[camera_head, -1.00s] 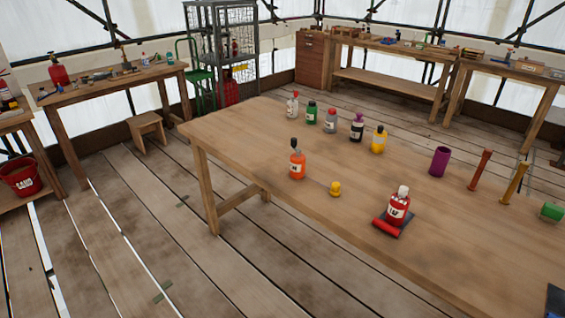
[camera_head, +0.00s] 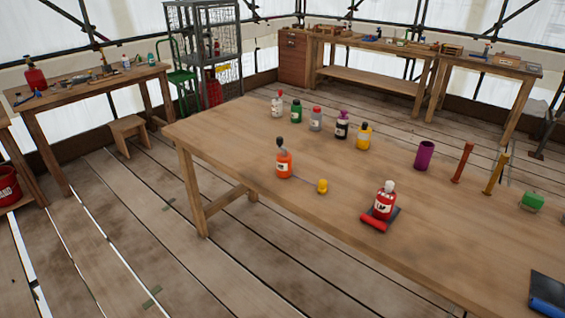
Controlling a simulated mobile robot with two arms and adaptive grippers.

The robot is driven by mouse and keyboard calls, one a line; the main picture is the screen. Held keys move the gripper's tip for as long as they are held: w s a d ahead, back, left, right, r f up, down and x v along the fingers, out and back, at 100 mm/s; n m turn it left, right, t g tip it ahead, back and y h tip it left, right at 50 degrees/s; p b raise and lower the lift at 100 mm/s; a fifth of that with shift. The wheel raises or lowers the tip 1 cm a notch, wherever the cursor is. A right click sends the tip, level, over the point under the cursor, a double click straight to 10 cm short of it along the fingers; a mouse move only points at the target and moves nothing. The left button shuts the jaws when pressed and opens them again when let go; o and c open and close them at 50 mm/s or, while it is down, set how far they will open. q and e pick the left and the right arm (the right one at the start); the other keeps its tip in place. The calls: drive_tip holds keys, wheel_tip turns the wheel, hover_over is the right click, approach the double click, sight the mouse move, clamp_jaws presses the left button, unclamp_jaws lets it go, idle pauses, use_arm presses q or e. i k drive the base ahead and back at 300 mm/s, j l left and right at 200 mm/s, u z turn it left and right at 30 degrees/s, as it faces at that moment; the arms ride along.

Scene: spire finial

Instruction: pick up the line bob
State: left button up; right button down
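A small yellow piece (camera_head: 322,187) stands near the middle of the big wooden table (camera_head: 240,135), and a thin bluish line runs from it towards the orange bottle (camera_head: 284,163). It may be the line bob, but it is too small to be sure. The orange bottle with a dark top stands to its left and a little behind. A red bottle with a white cap (camera_head: 384,203) stands to its right on a dark pad, with a red roll in front. Neither of my grippers is in view.
Several bottles stand along the table's far side, including a yellow one (camera_head: 363,137). A purple cup (camera_head: 424,155), red post (camera_head: 462,162), yellow post (camera_head: 495,173) and green item (camera_head: 532,201) stand right. A blue-black object (camera_head: 548,292) lies front right. The front middle is clear.

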sight(323, 189)
drive_tip(key=z, duration=0.3)
drive_tip(key=i+j+z, duration=0.4)
drive_tip(key=j+z, duration=0.2)
drive_tip(key=i+j+z, duration=0.1)
drive_tip(key=j+z, duration=0.2)
